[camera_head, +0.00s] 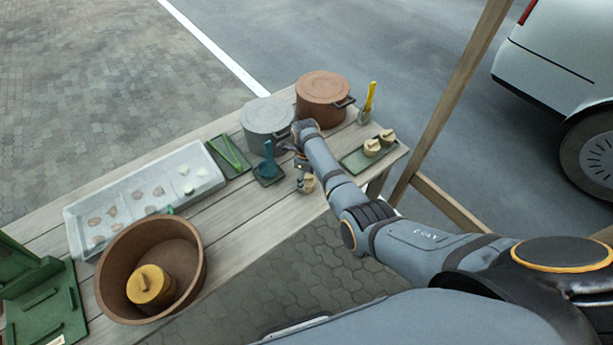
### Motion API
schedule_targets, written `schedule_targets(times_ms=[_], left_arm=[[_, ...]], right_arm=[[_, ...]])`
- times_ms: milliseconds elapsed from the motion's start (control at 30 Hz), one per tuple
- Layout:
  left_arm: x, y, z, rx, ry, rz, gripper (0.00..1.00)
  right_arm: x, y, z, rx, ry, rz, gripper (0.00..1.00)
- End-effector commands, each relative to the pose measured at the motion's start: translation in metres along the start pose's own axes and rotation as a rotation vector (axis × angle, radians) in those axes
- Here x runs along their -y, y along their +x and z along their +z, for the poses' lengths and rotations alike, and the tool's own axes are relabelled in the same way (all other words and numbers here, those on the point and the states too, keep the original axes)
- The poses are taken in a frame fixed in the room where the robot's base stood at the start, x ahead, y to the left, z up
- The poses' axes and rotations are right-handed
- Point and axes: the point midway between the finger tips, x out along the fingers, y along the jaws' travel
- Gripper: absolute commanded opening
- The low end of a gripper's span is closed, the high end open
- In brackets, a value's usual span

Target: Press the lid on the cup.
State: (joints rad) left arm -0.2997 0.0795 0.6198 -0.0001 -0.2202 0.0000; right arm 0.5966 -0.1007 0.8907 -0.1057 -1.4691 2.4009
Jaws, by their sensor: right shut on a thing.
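My right gripper (301,164) is at the end of the arm from the right, low over the table's front edge. A small tan, cup-like thing (307,183) sits right at its fingers, and the gripper appears shut on it. The arm and fingers partly hide it, so I cannot tell whether a lid is on it. My left gripper is not in view.
A grey pot (266,117) and a brown pot (323,90) stand behind the gripper. A blue-green tool (268,162) stands at its left. A clear tray (120,177) and a brown basin (192,235) with a yellow lidded pot (150,286) are further left. A wooden post (455,90) rises right.

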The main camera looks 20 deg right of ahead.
Motion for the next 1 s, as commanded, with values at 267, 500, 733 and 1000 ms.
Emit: schedule_targets(times_ms=[267, 500, 733, 1000], left_arm=[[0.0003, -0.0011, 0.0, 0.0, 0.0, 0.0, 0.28], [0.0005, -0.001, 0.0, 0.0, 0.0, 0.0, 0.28], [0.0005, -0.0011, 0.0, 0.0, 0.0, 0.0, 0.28], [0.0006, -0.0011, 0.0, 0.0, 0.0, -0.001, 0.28]], right_arm=[[-0.0001, 0.0027, -0.0001, 0.0, 0.0, 0.0, 0.47], [-0.0001, 0.0028, -0.0001, 0.0, 0.0, 0.0, 0.59], [-0.0002, 0.0029, -0.0001, 0.0, 0.0, 0.0, 0.85], [-0.0003, 0.0029, -0.0001, 0.0, 0.0, 0.0, 0.93]])
